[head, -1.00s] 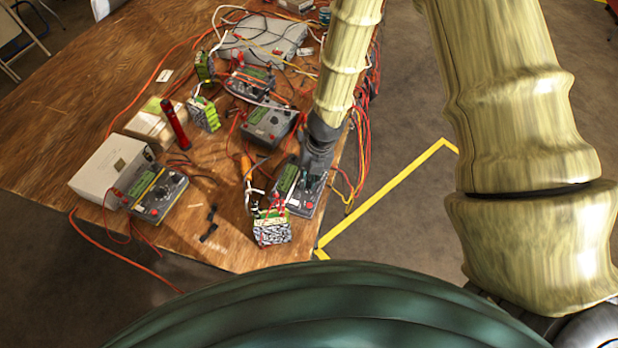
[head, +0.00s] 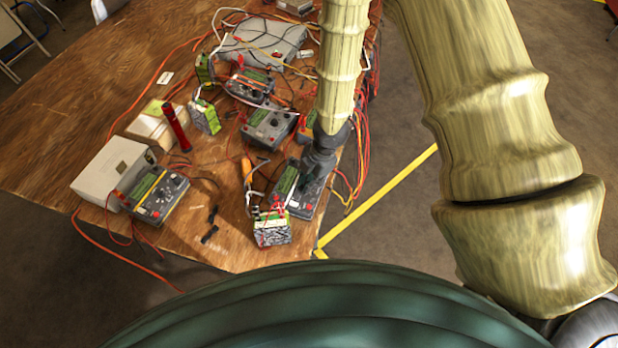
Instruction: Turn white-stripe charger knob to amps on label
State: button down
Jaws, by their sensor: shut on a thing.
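The white-stripe charger (head: 302,204) is at the table's near right edge, with a green screen and a pale stripe across its face. My gripper (head: 310,181) is down over the right part of its face, shut on the charger's knob. My gripper hides the knob and its pointer from view. A battery pack (head: 272,233) with a patterned label stands just in front of this charger, wired to it; its print is too small to read.
A yellow-stripe charger (head: 158,195) is at the left beside a white box (head: 112,168). A grey charger (head: 268,128) is behind my gripper. Bare wood (head: 70,105) is at the far left.

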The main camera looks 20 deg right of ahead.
aim_at(319, 189)
jog(key=m, duration=0.6)
jog(key=shift+t, duration=0.3)
jog(key=shift+m, duration=0.3)
jog(key=c, duration=1.3)
grip_release()
jog(key=shift+r, duration=0.15)
jog(key=shift+v, duration=5.85)
jog(key=shift+d, duration=0.1)
